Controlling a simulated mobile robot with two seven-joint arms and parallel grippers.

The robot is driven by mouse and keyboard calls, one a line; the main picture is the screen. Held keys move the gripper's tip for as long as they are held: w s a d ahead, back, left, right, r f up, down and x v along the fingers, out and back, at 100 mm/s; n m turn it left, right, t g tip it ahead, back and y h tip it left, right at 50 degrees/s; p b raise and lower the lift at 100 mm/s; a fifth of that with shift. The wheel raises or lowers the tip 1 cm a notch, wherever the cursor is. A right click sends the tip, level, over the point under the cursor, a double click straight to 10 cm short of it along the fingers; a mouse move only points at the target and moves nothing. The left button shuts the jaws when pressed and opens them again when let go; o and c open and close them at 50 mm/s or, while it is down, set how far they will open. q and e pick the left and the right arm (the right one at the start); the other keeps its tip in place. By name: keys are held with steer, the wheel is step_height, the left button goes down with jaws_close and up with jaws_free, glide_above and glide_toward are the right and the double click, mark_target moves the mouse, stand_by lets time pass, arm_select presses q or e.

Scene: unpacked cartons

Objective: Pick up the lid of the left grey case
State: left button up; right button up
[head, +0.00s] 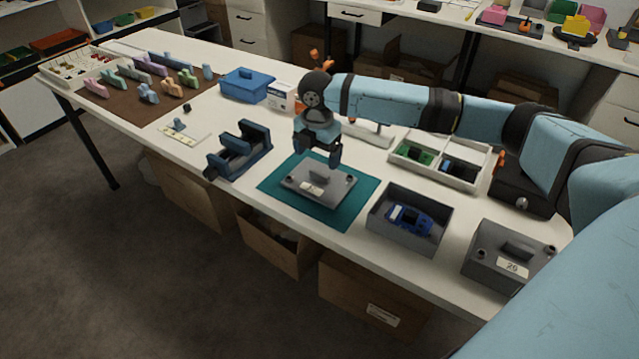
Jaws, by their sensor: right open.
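A grey lid (337,192) with a raised block handle and a small white label lies flat on a teal mat (272,186). The left grey case (375,220) stands open to the right of the mat, with a blue device (408,217) inside. Another grey case (485,262) to its right has its lid on, with a label that seems to read 20. My right gripper (319,157) is open and points down just above the lid's handle, apparently without touching it. My left gripper is out of view.
A dark blue-grey cradle (240,150) stands left of the mat. Behind are a blue box (245,85), a white carton (281,97) and a divided white tray (440,162), close to my right arm. Brown cartons (372,300) stand under the table.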

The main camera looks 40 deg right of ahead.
mark_target(320, 173)
steer(key=f, duration=0.3)
steer(key=f+b, duration=0.1)
steer(key=f, duration=0.1)
steer(key=shift+s+d+f, duration=0.2)
steer(key=shift+f, duration=0.2)
steer(key=shift+r, duration=0.1)
steer(key=c, duration=1.1)
